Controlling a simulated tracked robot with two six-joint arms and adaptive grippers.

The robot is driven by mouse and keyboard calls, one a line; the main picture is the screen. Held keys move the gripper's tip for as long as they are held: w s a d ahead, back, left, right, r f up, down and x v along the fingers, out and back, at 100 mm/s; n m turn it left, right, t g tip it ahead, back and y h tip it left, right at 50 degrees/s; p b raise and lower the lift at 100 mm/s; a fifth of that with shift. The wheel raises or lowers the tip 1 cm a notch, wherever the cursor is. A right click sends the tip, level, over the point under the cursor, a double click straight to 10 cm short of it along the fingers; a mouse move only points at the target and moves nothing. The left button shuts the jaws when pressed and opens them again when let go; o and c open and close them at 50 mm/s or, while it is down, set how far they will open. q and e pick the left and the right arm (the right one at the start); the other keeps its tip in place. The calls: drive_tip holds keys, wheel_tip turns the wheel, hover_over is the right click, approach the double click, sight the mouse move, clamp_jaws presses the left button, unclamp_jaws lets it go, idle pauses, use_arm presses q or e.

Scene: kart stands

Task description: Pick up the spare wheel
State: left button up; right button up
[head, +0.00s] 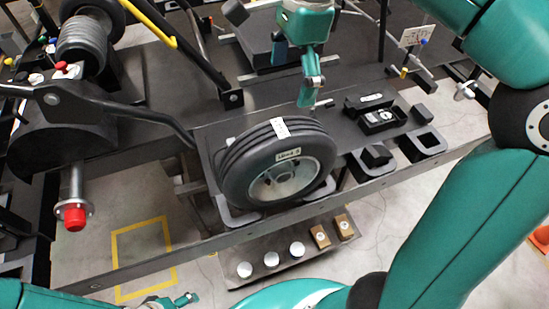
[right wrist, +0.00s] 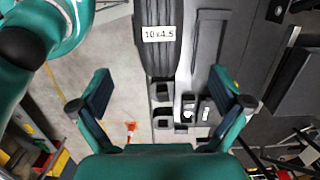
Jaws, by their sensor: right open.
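The spare wheel (head: 240,175) is a black tyre with a pale grey rim. It stands upright in a cradle on the dark stand, and a white label sits on its tread. My right gripper (head: 309,98) is above and just behind the wheel in the head view, apart from it. In the right wrist view the gripper (right wrist: 161,92) is open and empty, and the tyre (right wrist: 157,58) with its "10x4.5" label lies beyond the gap between the fingers. My left gripper (head: 178,301) shows only partly at the bottom edge; its jaw state is unclear.
Black trays and square holders (head: 421,143) stand right of the wheel. A lower shelf (head: 290,262) carries white round items and brown boxes. A black bar (head: 120,108) and a red-tipped axle (head: 75,215) are at left. Yellow floor marking (head: 145,226) surrounds bare floor.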

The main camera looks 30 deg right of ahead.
sight(284, 130)
drive_tip(key=f, duration=0.6)
drive_tip(key=a+f+b, duration=0.1)
drive_tip(key=f, duration=0.3)
drive_tip(key=shift+s+f, duration=0.1)
drive_tip(key=shift+s, duration=0.05)
drive_tip(key=shift+w+a+f+p, duration=0.1)
drive_tip(key=shift+a+f+p, duration=0.1)
drive_tip(key=shift+f, duration=0.65)
drive_tip(key=shift+w+a+f+p, duration=0.1)
drive_tip(key=shift+a+f, duration=0.05)
drive_tip(key=shift+f, duration=0.65)
drive_tip(key=shift+w+a+f+p, duration=0.1)
drive_tip(key=shift+a+f, duration=0.1)
drive_tip(key=shift+f, duration=0.65)
drive_tip(key=c, duration=1.6)
drive_tip(key=shift+o, duration=0.2)
drive_tip(key=shift+w+r, duration=0.15)
